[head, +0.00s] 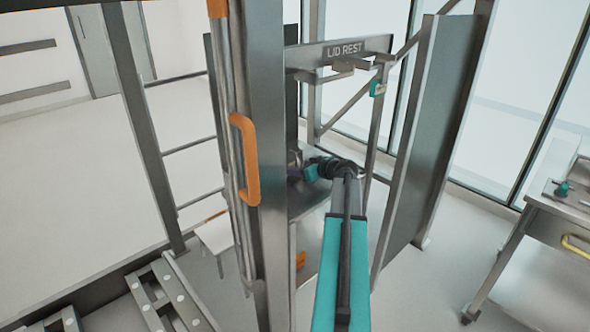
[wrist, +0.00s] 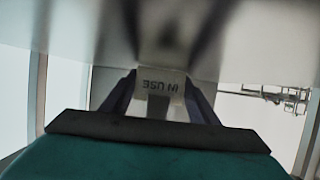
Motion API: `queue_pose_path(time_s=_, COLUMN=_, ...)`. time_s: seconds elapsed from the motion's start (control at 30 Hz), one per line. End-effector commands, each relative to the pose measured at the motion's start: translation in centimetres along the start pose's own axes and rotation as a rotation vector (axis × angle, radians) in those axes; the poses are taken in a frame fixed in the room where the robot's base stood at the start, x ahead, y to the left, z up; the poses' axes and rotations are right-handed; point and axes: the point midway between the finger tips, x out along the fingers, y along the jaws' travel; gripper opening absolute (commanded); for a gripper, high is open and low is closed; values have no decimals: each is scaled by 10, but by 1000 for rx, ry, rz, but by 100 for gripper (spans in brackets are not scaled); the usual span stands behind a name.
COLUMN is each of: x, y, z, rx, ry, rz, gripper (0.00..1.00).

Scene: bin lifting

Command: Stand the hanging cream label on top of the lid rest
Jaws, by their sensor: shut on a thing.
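The cream label (wrist: 160,80) shows in the wrist view with "IN USE" upside down, between the two dark fingers of my gripper (wrist: 158,100). The gripper is shut on it. In the head view my gripper (head: 296,172) is behind the metal post, low in the frame, below the lid rest (head: 345,50). The lid rest is a grey metal bar marked "LID REST" across the top of the frame. I cannot make out the label in the head view; the post and arm hide that area.
A tall metal post (head: 268,130) with an orange handle (head: 246,160) stands left of my arm. A metal panel (head: 435,130) stands on the right. A teal fitting (head: 376,88) is below the lid rest. In the wrist view a grey surface (wrist: 250,35) is close above the fingers.

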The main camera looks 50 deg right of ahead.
Motion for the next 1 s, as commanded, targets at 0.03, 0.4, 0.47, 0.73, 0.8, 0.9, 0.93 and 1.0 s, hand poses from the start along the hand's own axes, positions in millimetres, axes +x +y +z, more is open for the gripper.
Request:
queue_pose_path(time_s=0.03, x=0, y=0, z=0, rx=0, ry=0, rz=0, gripper=36)
queue_pose_path(time_s=0.4, x=1, y=0, z=3, rx=0, ry=0, rz=1, gripper=64)
queue_pose_path(time_s=0.47, x=1, y=1, z=3, rx=0, ry=0, rz=1, gripper=73)
queue_pose_path(time_s=0.73, x=0, y=1, z=3, rx=0, ry=0, rz=1, gripper=73)
queue_pose_path(time_s=0.8, x=0, y=1, z=2, rx=0, ry=0, rz=1, gripper=73)
queue_pose_path(time_s=0.9, x=0, y=1, z=1, rx=1, ry=0, rz=1, gripper=73)
queue_pose_path(time_s=0.93, x=-1, y=1, z=0, rx=1, ry=0, rz=1, gripper=73)
queue_pose_path(time_s=1.0, x=-2, y=1, z=-2, rx=1, ry=0, rz=1, gripper=73)
